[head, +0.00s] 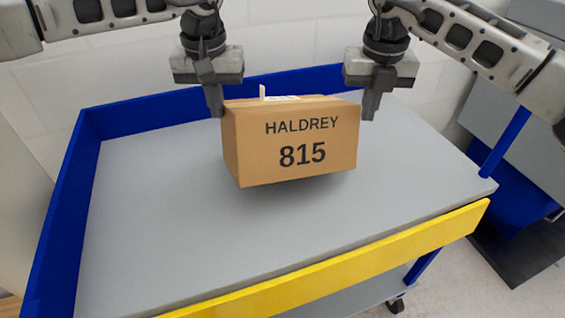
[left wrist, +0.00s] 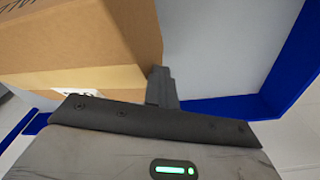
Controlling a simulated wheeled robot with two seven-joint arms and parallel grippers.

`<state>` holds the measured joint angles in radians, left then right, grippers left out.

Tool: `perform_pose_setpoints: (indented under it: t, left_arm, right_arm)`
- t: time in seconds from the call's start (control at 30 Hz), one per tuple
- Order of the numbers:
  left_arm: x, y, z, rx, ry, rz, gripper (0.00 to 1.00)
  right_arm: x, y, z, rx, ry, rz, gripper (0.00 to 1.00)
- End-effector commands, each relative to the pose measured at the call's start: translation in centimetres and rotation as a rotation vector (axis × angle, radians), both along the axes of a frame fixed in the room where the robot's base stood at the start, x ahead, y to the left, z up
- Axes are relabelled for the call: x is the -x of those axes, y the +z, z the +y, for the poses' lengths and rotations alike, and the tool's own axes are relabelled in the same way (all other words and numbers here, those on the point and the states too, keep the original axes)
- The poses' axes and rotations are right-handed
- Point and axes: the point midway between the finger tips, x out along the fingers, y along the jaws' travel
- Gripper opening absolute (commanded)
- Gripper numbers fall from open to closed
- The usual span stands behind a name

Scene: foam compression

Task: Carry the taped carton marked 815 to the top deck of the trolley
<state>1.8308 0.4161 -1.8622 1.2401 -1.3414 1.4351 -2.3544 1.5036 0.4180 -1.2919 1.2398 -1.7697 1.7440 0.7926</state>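The brown carton (head: 290,140), marked HALDREY 815, is between my two grippers above the trolley's grey top deck (head: 150,220). A dark shadow under it suggests it is just clear of the deck, slightly tilted. My left gripper (head: 215,102) has its fingers together against the carton's left side. My right gripper (head: 371,105) has its fingers together at the right side. In the left wrist view the left gripper's fingers (left wrist: 161,86) are beside the carton (left wrist: 90,40), whose tape strip and a white label show. The carton's underside is hidden.
A blue rim (head: 88,150) runs along the deck's left and back sides, and a yellow bar (head: 350,262) along its front. The deck is bare around the carton. A blue post (head: 507,140) stands at the right corner. Grey and blue equipment (head: 500,190) is beyond it.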

Motion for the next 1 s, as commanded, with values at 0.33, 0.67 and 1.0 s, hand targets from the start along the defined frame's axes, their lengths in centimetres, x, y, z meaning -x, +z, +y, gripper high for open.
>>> perform_pose_setpoints:
  t: [0.33, 0.67, 1.0]
  left_arm:
    - [0.1, 0.2, 0.8, 0.018, -0.011, -0.002, 0.20]
    - [0.1, 0.1, 1.4, 0.012, -0.007, -0.001, 0.20]
    - [0.1, 0.3, 1.6, 0.010, -0.004, -0.001, 0.20]
  right_arm:
    - [0.1, 0.1, -0.8, -0.016, 0.015, -0.003, 0.00]
    - [0.1, 0.0, -1.4, -0.009, 0.009, -0.001, 0.19]
    - [0.1, 0.0, -1.6, -0.008, 0.007, -0.001, 0.20]
